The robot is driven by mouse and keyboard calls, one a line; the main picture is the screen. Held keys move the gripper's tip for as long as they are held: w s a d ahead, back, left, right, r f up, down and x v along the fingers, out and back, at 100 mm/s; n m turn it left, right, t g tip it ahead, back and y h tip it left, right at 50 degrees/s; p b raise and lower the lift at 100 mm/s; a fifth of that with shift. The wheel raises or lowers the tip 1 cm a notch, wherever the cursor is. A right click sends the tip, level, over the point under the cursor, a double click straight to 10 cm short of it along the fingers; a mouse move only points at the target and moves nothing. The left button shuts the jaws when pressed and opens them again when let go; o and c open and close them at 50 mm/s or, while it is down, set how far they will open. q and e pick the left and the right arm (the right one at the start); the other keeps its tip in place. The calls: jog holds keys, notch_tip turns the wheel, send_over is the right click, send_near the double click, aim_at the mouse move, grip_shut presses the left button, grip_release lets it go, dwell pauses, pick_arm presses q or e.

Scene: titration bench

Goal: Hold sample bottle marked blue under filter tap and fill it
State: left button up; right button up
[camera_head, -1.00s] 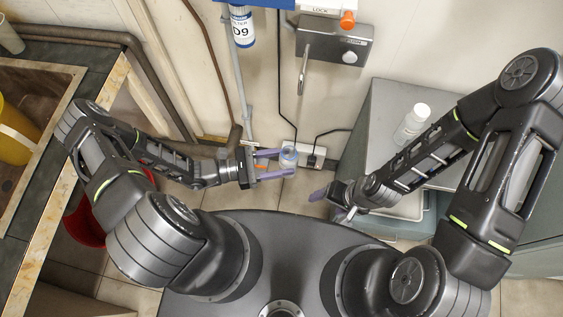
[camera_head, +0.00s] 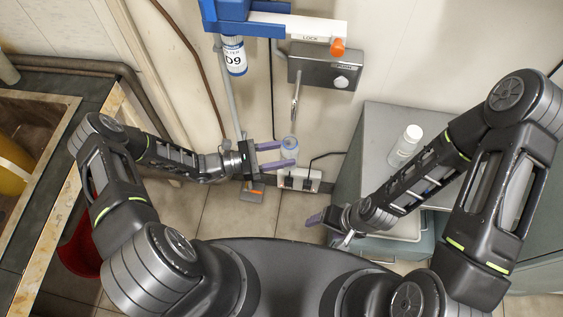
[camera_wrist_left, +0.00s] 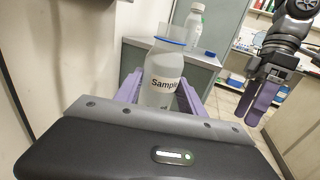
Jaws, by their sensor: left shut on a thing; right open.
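My left gripper (camera_head: 282,154) is shut on the clear sample bottle (camera_head: 289,150). In the left wrist view the bottle (camera_wrist_left: 160,88) stands roughly upright between purple fingers, with "Sample" lettering and a blue ring at its open-looking neck. The filter tap's grey box (camera_head: 325,68) is on the wall; its thin metal spout (camera_head: 295,103) points down, its end just above the bottle in the head view. Whether they line up in depth I cannot tell. No water shows. My right gripper (camera_head: 328,228) is open and empty at lower right; it also shows in the left wrist view (camera_wrist_left: 262,98).
A white-capped bottle (camera_head: 405,147) stands on the grey cabinet (camera_head: 385,122). A socket strip (camera_head: 300,181) lies below the left gripper. A sink counter is at left.

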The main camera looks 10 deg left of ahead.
pick_arm(q)
jog(key=shift+w+r, duration=0.25)
jog(key=shift+w, duration=0.95)
jog(key=shift+w+r, duration=0.2)
jog(key=shift+w, duration=1)
